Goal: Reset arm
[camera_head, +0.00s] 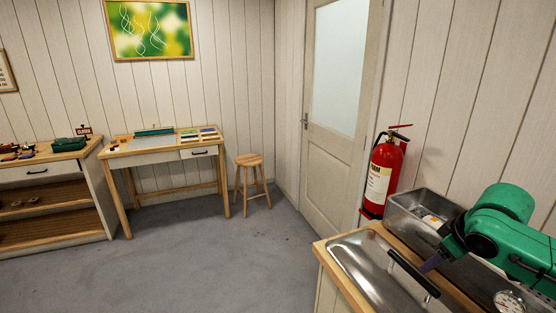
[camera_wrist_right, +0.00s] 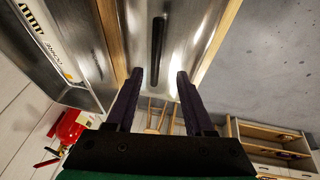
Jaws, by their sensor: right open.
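My right arm comes in from the right in the head view, green with a dark gripper (camera_head: 434,262) at its end. The gripper is over the metal lid (camera_head: 360,262), close to its black bar handle (camera_head: 412,272). In the right wrist view the two dark fingers of the gripper (camera_wrist_right: 159,76) are apart, with nothing between them. The black handle (camera_wrist_right: 158,42) lies ahead of the fingertips, roughly in line with the gap. I cannot tell how far it is from the fingers. My left gripper is not in view.
A metal tray (camera_head: 405,204) with a small label inside sits behind the lid, and a round gauge (camera_head: 509,302) is at the lower right. A red fire extinguisher (camera_head: 383,178) stands by the door (camera_head: 332,150). A stool (camera_head: 251,178) and desk (camera_head: 150,146) are farther off; the grey floor between is clear.

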